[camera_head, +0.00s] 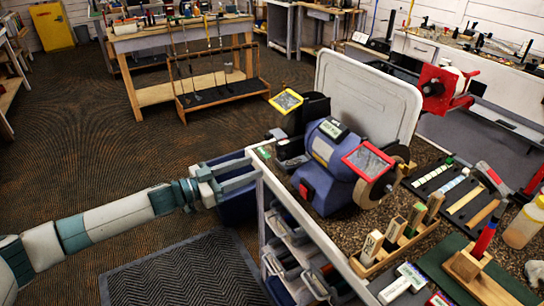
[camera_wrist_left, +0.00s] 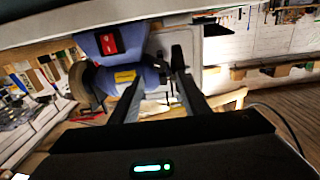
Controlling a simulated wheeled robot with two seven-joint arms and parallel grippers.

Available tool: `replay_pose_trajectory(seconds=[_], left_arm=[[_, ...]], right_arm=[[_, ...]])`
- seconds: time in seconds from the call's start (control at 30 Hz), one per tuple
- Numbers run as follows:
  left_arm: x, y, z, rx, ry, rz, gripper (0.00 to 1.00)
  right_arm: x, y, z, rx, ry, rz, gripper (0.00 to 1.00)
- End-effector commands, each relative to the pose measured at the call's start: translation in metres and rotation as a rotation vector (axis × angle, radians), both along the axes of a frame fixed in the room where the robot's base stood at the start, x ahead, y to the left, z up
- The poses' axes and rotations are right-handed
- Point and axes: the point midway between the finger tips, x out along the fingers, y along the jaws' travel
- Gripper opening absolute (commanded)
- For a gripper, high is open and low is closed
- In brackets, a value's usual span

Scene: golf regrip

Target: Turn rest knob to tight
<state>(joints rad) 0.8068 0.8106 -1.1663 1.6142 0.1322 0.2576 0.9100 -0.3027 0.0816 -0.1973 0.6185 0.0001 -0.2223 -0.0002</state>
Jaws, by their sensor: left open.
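The blue bench grinder (camera_head: 328,165) stands on the workbench, with a yellow-framed eye shield (camera_head: 286,101) on its left and a red-framed one (camera_head: 368,160) over its right wheel. I cannot make out the rest knob in either view. My left gripper (camera_head: 250,170) is at the bench's left edge, left of the grinder, with its fingers pointing toward it. In the left wrist view the open fingers (camera_wrist_left: 160,68) are apart, and the grinder (camera_wrist_left: 120,76) with its red switch (camera_wrist_left: 109,43) appears upside down beyond them. My right gripper is not in view.
A pale upright panel (camera_head: 370,95) stands behind the grinder. A wooden block rack (camera_head: 395,240) and tool trays (camera_head: 460,195) crowd the bench in front and right. Shelves (camera_head: 295,250) sit under the near side. Floor with a dark mat (camera_head: 185,270) lies to the left.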

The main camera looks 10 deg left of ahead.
Motion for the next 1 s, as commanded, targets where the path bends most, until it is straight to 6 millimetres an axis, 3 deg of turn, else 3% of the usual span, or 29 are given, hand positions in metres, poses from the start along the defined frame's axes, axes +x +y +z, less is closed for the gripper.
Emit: replay_pose_trajectory(seconds=[0.2, 0.47, 0.97, 1.0], left_arm=[[0.023, -0.032, 0.003, -0.001, 0.000, 0.000, 0.42], [0.043, -0.058, 0.001, -0.001, -0.001, 0.000, 0.42], [0.048, -0.066, 0.000, 0.000, 0.000, 0.000, 0.42], [0.048, -0.066, 0.000, 0.000, 0.000, 0.000, 0.32]], right_arm=[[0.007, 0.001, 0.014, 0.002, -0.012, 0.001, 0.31], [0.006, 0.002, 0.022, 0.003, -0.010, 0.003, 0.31], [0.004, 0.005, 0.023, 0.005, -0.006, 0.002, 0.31], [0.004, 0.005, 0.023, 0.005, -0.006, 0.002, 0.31]])
